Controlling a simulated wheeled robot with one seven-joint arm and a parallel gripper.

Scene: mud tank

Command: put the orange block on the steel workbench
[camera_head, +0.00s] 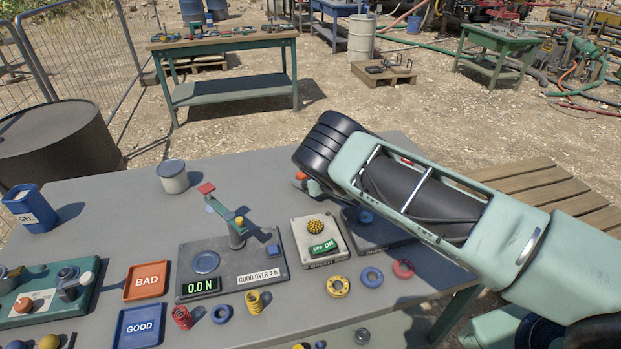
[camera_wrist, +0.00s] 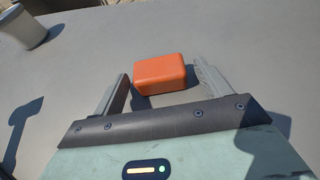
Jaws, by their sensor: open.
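The orange block (camera_wrist: 160,74) lies on a grey bench top in the wrist view. My gripper (camera_wrist: 162,72) is open, with one finger on each side of the block and a gap showing at least on the right. In the head view, a small orange patch beside my gripper (camera_head: 308,184) looks like the block (camera_head: 301,175), mostly hidden by my wrist. The grey-topped bench (camera_head: 110,205) fills the foreground of the head view.
A pale can (camera_head: 172,177) stands left of my gripper. A green-legged bench (camera_head: 225,92) with tools stands behind.

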